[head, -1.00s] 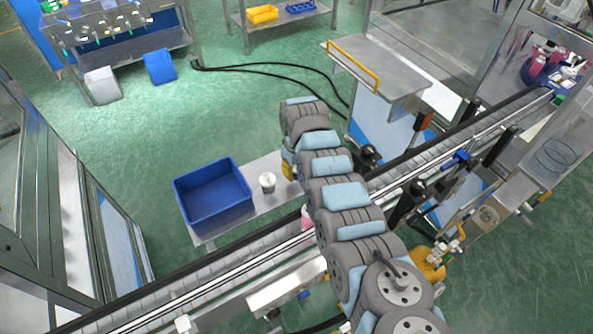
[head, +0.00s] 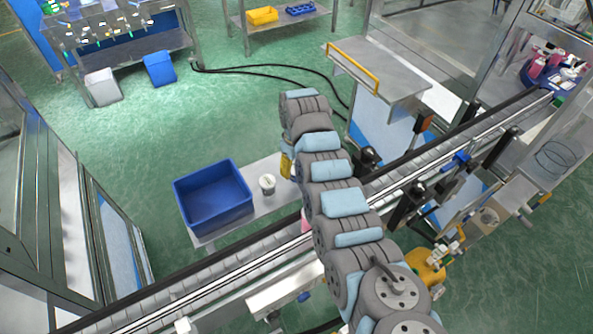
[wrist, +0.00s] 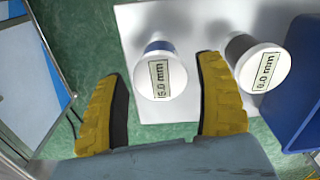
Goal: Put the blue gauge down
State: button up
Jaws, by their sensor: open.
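The blue gauge (wrist: 160,72) stands on the metal side table (wrist: 185,22) in the wrist view. Its white top has a "mm" label, and a strip of its blue side shows. My gripper (wrist: 163,110) is open, with one yellow finger on each side of the gauge and a visible gap on both sides. In the head view my arm hides the blue gauge, and only a bit of my yellow gripper (head: 287,166) shows. A second gauge, dark-sided with a white labelled top (wrist: 263,70), stands to the right, outside the right finger; it also shows in the head view (head: 267,185).
A blue bin (head: 212,198) stands on the table left of the dark gauge; its wall is at the right edge of the wrist view (wrist: 300,90). A conveyor (head: 240,285) runs in front of the table, under my arm. Green floor lies clear behind the table.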

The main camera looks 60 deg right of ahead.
notch_tip(320, 180, up, 9)
jog(key=shift+f, duration=0.2)
dwell(0.7)
